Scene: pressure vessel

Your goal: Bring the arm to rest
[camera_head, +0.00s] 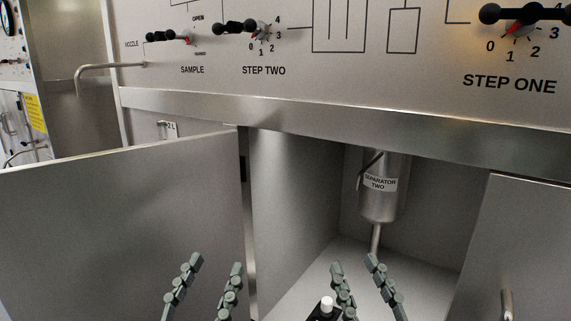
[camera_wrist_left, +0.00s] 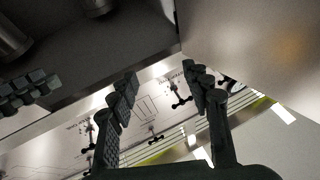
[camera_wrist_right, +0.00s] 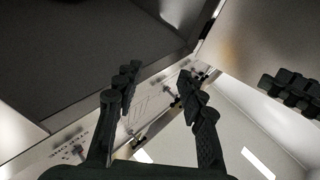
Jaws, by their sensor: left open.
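My left gripper (camera_head: 216,265) is at the bottom of the head view, in front of the open left cabinet door. Its two fingers stand apart with nothing between them; the gap also shows in the left wrist view (camera_wrist_left: 159,74). My right gripper (camera_head: 354,266) is to the right of it, in front of the open cabinet. Its fingers are apart and empty, as the right wrist view (camera_wrist_right: 159,71) also shows. Both grippers point up in the head view. The arms behind them are mostly out of the picture.
The left door (camera_head: 120,220) and right door (camera_head: 520,250) stand open beside the cabinet. Inside hangs a metal vessel labelled SEPARATOR TWO (camera_head: 380,200) with a pipe below it. A control panel (camera_head: 350,75) with black-handled valves is above. A small white-topped black item (camera_head: 326,304) is near my right gripper.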

